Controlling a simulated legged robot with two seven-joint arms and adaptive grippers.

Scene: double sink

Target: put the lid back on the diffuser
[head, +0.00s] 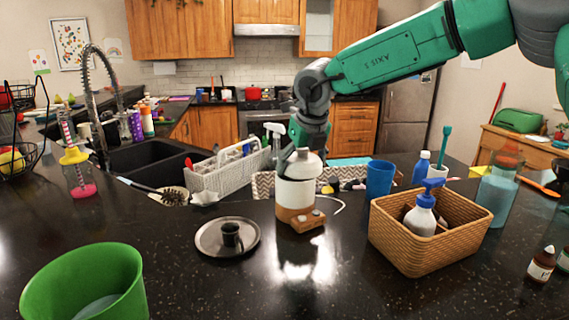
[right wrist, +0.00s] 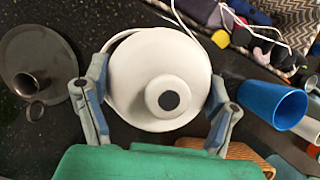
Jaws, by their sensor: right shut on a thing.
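The diffuser (head: 296,193) stands upright on the dark counter, with a white upper body and a wooden base with small knobs at its front. Its white domed lid (head: 303,163) is at the top of the body, with no clear gap visible; I cannot tell if it is fully seated. My right gripper (head: 302,143) comes down from above and behind. In the right wrist view its two fingers lie on either side of the round white lid (right wrist: 135,80), which has a dark-holed spout, and the gripper is shut on it. My left gripper is not in view.
A metal dish with a small cup (head: 230,238) lies left of the diffuser. A wicker basket (head: 425,250) with a pump bottle and a blue cup (head: 380,179) are to the right. A green bucket (head: 85,285) is front left. The counter in front is clear.

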